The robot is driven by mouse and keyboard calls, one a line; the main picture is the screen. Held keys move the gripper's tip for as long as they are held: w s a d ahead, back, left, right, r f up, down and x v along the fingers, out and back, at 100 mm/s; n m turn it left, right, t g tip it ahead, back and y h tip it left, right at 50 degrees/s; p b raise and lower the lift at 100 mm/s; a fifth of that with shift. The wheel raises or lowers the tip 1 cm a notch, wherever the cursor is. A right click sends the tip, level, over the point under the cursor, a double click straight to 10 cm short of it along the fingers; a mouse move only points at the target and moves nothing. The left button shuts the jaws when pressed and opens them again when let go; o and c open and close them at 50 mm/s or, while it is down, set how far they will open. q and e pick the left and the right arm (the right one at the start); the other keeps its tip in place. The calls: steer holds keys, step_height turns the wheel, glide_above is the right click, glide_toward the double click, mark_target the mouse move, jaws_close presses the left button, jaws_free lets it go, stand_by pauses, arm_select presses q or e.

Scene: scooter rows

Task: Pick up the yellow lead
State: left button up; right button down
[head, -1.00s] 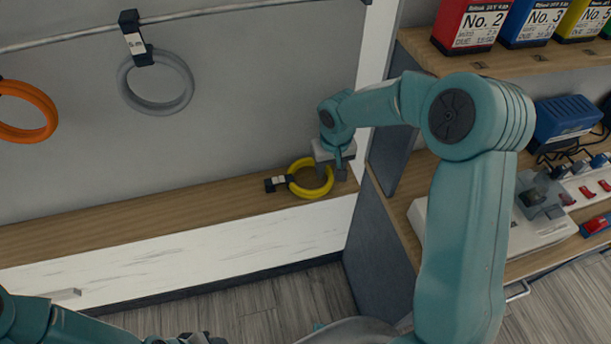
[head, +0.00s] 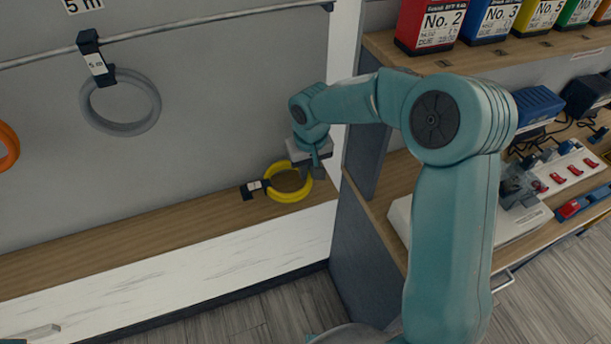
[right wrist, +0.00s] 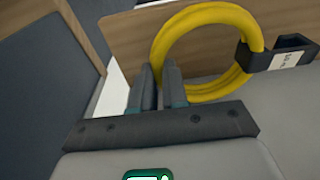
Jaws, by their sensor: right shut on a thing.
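The yellow lead (head: 288,195) is a coil with a dark holder and white label on its left side. It shows in the head view just over the wooden ledge, near the ledge's right end. My right gripper (head: 311,172) is shut on the right part of the coil. In the right wrist view the two fingers (right wrist: 160,88) are at the coil's lower left side, and the yellow lead (right wrist: 160,47) rises in a loop beyond them. I cannot tell whether the coil touches the ledge. My left gripper is out of view.
A grey coil (head: 120,128) hangs from a rail on the wall, with an orange coil (head: 8,147) partly in view at left. A shelf unit (head: 365,230) with coloured boxes and switches stands close on the right. The wooden ledge (head: 130,230) is clear to the left.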

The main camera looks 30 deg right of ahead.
steer(key=r, duration=0.3)
steer(key=shift+s+a+r+b, duration=0.1)
steer(key=shift+s+r+b, duration=0.25)
steer(key=shift+s, duration=0.05)
steer(key=s+a+b, duration=0.3)
steer(key=s+a, duration=0.1)
steer(key=s, duration=1.4)
steer(key=shift+s+a+b, duration=0.15)
steer(key=shift+a+b, duration=0.05)
steer(key=shift+b, duration=0.15)
